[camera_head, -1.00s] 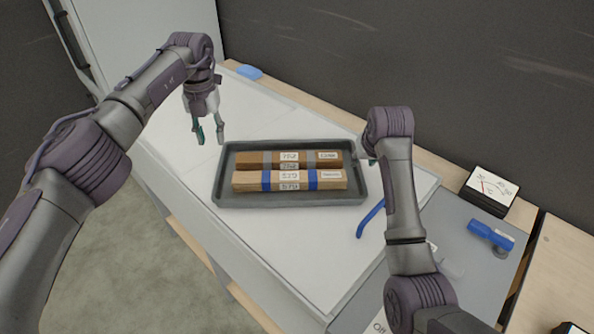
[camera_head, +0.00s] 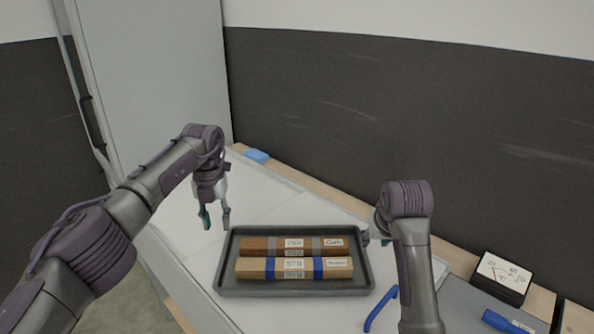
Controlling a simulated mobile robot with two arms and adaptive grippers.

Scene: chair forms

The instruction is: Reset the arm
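My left gripper (camera_head: 215,217) hangs above the white table, just left of the tray's back left corner. Its two fingers are apart with nothing between them. My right arm comes up from the lower right. Its gripper (camera_head: 372,236) is mostly hidden behind its own wrist, at the tray's right end, so I cannot see how its fingers stand.
A dark grey tray (camera_head: 225,262) on the white table (camera_head: 262,200) holds a brown box (camera_head: 265,246) with grey bands and a lighter box (camera_head: 250,268) with blue bands. A blue-handled item (camera_head: 380,309), a meter (camera_head: 503,277) and a blue block (camera_head: 257,156) lie around.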

